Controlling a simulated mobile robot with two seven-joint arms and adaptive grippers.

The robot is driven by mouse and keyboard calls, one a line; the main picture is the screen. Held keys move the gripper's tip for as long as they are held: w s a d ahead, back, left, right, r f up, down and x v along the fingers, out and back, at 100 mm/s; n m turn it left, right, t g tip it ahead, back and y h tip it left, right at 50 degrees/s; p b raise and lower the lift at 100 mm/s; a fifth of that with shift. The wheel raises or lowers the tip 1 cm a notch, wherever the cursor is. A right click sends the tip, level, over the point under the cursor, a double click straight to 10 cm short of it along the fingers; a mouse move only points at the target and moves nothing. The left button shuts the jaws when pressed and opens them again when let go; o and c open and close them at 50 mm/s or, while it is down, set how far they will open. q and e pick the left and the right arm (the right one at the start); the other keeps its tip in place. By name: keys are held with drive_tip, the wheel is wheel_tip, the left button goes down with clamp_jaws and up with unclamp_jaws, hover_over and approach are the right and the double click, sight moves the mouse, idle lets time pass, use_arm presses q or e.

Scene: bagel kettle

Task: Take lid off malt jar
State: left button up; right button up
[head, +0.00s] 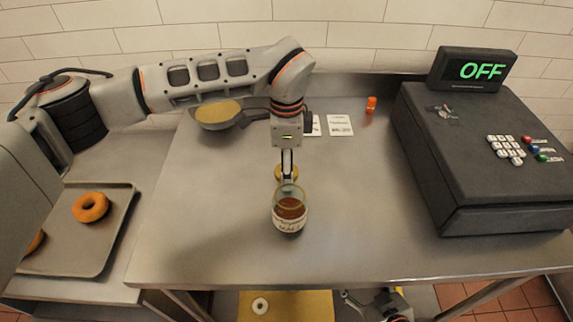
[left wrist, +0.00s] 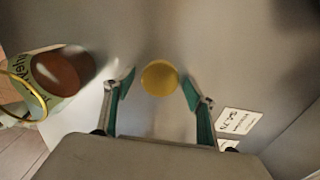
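The malt jar (head: 290,215) stands upright on the steel table, with a label and brown malt inside. Its top is open with a gold rim; in the left wrist view the jar (left wrist: 62,72) is at the left. The round gold lid (left wrist: 159,77) is off the jar, just behind it in the head view (head: 281,171). My left gripper (left wrist: 158,84) points down over the lid, fingers open on either side of it. I cannot tell whether a finger touches it. What seems to be my right gripper (head: 375,303) is low at the bottom edge, partly cut off.
A cash register (head: 480,165) with an OFF display stands at the right. A tray (head: 110,240) with bagels is at the left. The table's middle right is clear.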

use_arm(q)
wheel_tip(320, 180, up, 12)
drive_tip(key=shift+r, duration=0.2)
idle(0.6)
